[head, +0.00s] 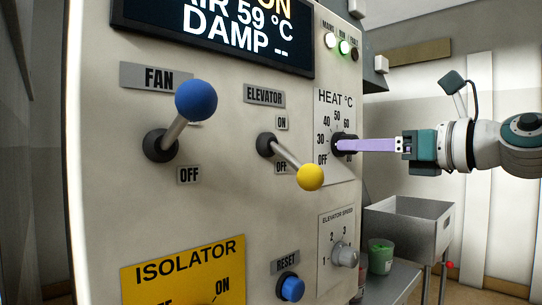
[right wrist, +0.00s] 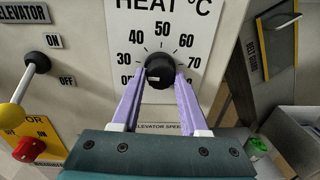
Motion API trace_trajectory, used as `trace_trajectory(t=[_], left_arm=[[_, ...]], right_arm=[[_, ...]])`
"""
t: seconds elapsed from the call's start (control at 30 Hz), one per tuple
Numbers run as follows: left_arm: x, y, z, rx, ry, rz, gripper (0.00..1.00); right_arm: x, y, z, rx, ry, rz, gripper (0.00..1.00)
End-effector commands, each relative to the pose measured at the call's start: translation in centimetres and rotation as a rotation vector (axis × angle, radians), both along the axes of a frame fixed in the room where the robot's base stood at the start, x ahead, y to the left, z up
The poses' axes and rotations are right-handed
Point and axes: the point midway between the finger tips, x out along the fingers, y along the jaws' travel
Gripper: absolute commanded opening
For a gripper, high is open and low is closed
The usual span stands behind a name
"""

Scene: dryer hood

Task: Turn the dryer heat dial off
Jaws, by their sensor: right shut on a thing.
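The black heat dial (head: 338,142) is on the panel's right side under the HEAT °C label, with a scale from OFF at lower left up through 30, 40, 50 and 60. In the right wrist view the dial (right wrist: 160,70) sits between the two lilac fingers, with a short white mark low on its left, toward the OFF side. My right gripper (right wrist: 160,77) is shut on the dial, a finger on each side. In the head view its fingers reach in from the right and partly cover the dial. My left gripper is not in view.
Left of the dial are the yellow-knobbed elevator lever (head: 310,177) and blue-knobbed fan lever (head: 196,100). The elevator speed knob (head: 344,255) and blue reset button (head: 291,287) are below. The display (head: 215,32) reads air 59 °C. A metal bin (head: 408,230) stands right.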

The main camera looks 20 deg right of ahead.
Motion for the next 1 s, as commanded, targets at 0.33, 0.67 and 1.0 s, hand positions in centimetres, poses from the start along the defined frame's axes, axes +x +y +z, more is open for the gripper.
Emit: trace_trajectory(t=[0.33, 0.67, 1.0], left_arm=[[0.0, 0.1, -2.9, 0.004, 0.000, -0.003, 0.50], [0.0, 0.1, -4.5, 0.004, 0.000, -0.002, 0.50], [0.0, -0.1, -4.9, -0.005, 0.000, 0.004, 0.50]], right_arm=[[0.0, -0.1, -0.4, -0.281, -0.118, 0.000, 0.00], [0.0, -0.1, -0.2, -0.452, -0.188, 0.000, 0.00], [0.0, -0.1, -0.1, -0.510, -0.211, 0.000, 0.00]])
